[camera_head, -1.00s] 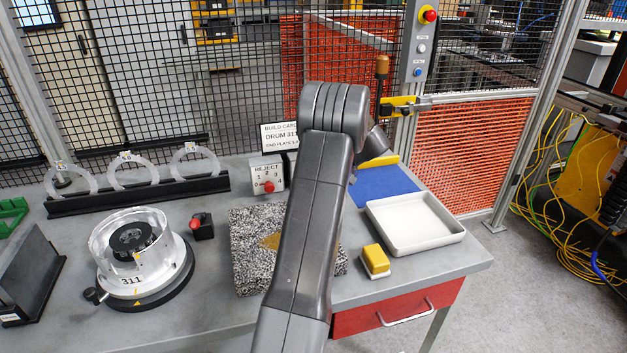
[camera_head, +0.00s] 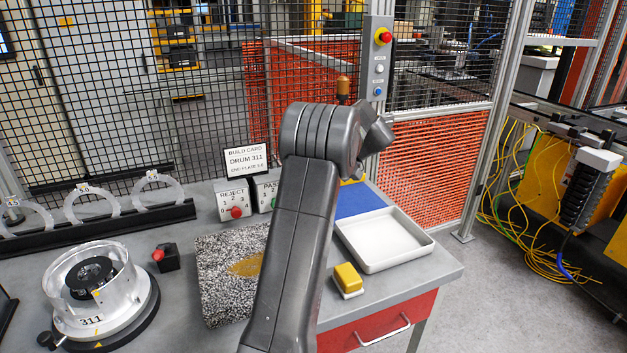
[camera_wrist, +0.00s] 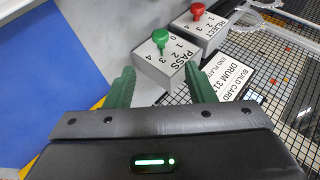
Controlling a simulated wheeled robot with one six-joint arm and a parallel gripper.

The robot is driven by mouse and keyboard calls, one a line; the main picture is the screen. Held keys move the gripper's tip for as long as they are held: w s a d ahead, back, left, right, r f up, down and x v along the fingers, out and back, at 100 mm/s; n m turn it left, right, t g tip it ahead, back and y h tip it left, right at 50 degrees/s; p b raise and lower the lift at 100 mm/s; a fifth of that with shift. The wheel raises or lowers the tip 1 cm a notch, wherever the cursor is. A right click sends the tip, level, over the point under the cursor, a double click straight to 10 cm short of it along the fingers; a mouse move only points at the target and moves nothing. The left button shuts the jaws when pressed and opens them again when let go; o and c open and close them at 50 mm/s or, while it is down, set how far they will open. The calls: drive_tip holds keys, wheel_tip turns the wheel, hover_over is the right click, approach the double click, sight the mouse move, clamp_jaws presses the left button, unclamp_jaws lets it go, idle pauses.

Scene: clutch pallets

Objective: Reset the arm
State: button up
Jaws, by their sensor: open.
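My arm rises through the middle of the head view, bent at the elbow, and hides part of the bench. My gripper (camera_wrist: 160,90) shows in the wrist view with its two green fingers apart and nothing between them. Beyond the fingertips stands the PASS counter box (camera_wrist: 163,62) with a green knob, and the REJECT box (camera_wrist: 202,28) with a red knob is beside it. In the head view, the REJECT box (camera_head: 233,200) and PASS box (camera_head: 267,188) stand at the back of the bench. The gripper is hidden behind my arm there.
A drum marked 311 (camera_head: 92,287) stands at left on a round base. A speckled plate (camera_head: 215,265), a yellow block (camera_head: 347,278), a white tray (camera_head: 358,256) and a blue mat (camera_head: 352,204) lie on the bench. Mesh fencing (camera_head: 110,110) stands behind. The build card (camera_head: 246,159) stands upright.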

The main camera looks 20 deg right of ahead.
drive_tip(key=p+x, duration=0.1)
drive_tip(key=x, duration=1.3)
drive_tip(key=shift+p, duration=0.3)
drive_tip(key=shift+r, duration=0.1)
drive_tip(key=shift+d, duration=0.1)
